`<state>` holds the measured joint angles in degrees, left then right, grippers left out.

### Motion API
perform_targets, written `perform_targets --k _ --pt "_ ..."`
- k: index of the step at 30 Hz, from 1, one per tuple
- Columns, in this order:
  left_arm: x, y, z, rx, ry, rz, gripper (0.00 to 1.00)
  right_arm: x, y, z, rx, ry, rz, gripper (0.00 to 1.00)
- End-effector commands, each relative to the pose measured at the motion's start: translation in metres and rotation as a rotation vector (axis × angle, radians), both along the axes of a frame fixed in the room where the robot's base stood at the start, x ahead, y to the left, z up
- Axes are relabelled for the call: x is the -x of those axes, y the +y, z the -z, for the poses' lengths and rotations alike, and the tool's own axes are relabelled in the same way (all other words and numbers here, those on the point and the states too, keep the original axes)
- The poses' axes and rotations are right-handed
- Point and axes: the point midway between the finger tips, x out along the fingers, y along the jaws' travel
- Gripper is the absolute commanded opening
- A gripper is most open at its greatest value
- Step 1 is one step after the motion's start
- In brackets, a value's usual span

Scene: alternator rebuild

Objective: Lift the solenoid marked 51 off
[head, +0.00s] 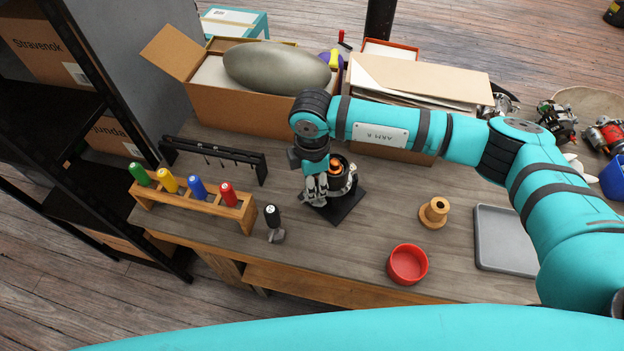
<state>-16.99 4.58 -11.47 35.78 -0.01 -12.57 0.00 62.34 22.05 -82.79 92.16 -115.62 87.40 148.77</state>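The alternator unit (348,180), dark and silver with an orange ring of copper winding, stands on a black square base (345,207) on the workbench. My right gripper (316,198) points down at the left front side of this unit and hides part of it. Its fingers look close together, but I cannot tell whether they hold anything. I cannot make out a solenoid marked 51; no such number is legible, and the part may be behind the fingers. My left gripper is not in view.
A wooden rack (190,205) of coloured screwdrivers and a black-handled tool (272,220) stand left. A red bowl (407,264), wooden spool (434,212) and grey tray (506,240) are right. Open cardboard boxes (240,110) line the back. Bare bench lies in front of the base.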

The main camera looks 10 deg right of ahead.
Motion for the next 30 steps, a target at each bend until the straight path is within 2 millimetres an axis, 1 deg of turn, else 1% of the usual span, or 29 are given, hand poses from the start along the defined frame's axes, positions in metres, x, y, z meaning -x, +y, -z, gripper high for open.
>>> perform_targets --k 12,30 --pt "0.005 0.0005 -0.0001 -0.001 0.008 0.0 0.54 -0.0003 0.0003 -0.0022 -0.001 -0.001 0.0 0.0" --pt "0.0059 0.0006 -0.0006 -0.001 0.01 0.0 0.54 -0.0004 0.0003 -0.005 -0.001 -0.001 0.0 0.0"
